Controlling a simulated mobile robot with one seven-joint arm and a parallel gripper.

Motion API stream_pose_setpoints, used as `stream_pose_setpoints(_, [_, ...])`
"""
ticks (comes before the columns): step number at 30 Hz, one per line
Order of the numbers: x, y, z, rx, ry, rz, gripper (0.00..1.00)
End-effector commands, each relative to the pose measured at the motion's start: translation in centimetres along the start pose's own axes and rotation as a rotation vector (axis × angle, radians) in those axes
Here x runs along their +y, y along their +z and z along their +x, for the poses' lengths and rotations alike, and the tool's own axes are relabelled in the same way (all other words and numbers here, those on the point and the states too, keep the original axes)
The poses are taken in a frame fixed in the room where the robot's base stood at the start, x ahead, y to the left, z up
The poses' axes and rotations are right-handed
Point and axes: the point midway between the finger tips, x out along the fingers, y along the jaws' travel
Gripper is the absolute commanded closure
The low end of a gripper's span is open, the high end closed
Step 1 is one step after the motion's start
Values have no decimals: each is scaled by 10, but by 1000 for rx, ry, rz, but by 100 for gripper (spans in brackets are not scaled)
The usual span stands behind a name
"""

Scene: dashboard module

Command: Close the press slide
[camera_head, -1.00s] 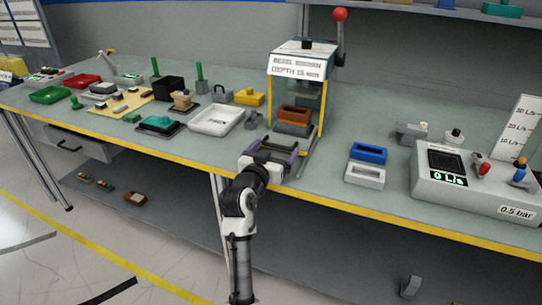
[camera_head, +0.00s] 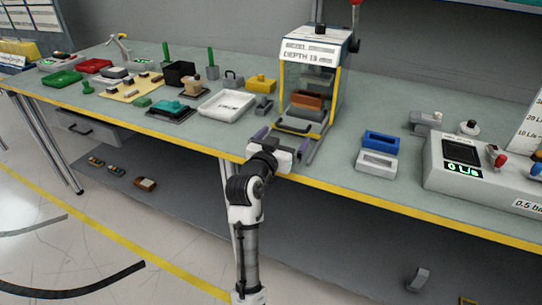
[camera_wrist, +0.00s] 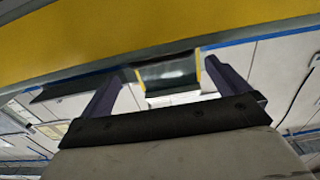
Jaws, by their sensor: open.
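The press (camera_head: 318,48) stands at the middle of the bench with a lettered panel and yellow posts. Its slide sits low between the posts and carries an orange-brown block (camera_head: 307,100). A dark bar handle (camera_head: 293,129) is at the slide's front, and rails run from it toward the bench edge. My gripper (camera_head: 284,139) is open in front of the handle, one purple-grey finger on each side. I cannot tell whether it touches the handle. In the wrist view my gripper (camera_wrist: 168,70) shows spread, empty fingers, with a grey panel between yellow posts beyond them.
A white tray (camera_head: 227,104) and several small parts lie to the left. The yellow bench edge (camera_head: 350,193) runs close below my gripper.

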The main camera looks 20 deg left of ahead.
Motion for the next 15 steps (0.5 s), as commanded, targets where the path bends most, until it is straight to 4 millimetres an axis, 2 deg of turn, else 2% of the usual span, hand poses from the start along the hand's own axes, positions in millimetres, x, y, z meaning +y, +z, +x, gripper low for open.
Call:
stream_pose_setpoints(3, [-1, 3, -30, 3, -4, 0, 0])
stream_pose_setpoints(9, [-1, 2, -74, 3, -3, 0, 0])
stream_pose_setpoints(15, [-1, 1, -100, 2, -2, 0, 0])
